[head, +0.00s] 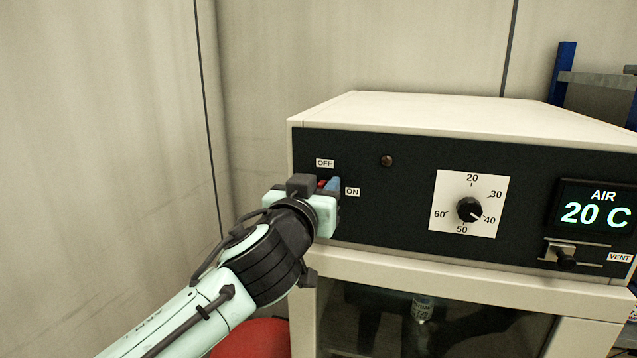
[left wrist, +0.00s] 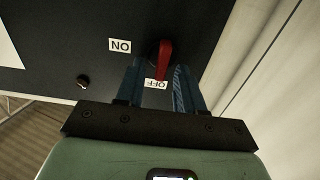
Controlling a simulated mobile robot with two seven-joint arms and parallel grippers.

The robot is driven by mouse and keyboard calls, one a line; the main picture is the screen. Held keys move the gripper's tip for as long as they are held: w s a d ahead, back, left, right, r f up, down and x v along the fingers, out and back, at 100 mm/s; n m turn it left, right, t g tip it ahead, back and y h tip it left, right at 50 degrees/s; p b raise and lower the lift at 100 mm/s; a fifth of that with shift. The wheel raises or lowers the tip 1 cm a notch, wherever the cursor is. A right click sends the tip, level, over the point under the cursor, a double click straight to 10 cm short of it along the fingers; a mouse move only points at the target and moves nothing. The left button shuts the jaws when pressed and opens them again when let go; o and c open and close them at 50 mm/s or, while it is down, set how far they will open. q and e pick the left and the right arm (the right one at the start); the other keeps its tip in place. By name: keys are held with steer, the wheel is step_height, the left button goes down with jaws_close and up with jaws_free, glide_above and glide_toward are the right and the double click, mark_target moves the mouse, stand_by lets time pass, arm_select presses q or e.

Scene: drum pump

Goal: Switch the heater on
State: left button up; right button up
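The heater is a white box with a black front panel (head: 400,210). Its red switch lever (head: 322,184) is mostly hidden behind my left gripper in the head view. In the left wrist view the red lever (left wrist: 165,58) points towards the OFF label (left wrist: 155,85), away from the ON label (left wrist: 120,46). My left gripper (left wrist: 160,66) is open, with its blue fingers on either side of the lever; I cannot tell whether either touches it. The indicator lamp (head: 387,161) looks dark. My right gripper is not in view.
A dial (head: 470,209) points near 40. The air display (head: 595,214) reads 20 C, above a vent slider (head: 566,257). Below the heater is a cabinet (head: 345,300) with a small bottle (head: 422,308) inside. Bare wall panels (head: 100,110) stand to the left. A red object (head: 255,338) sits low down.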

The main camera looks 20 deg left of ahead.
arm_select(q)
steer(key=shift+s, duration=0.1)
jaws_close()
steer(key=shift+m, duration=0.3)
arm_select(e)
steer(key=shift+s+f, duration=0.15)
arm_select(q)
steer(key=m, duration=0.5)
steer(key=d+f+m, duration=0.1)
steer(key=m, duration=1.1)
steer(key=shift+d+f, duration=0.25)
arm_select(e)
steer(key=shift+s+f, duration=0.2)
arm_select(q)
steer(key=shift+m, duration=0.3)
jaws_free()
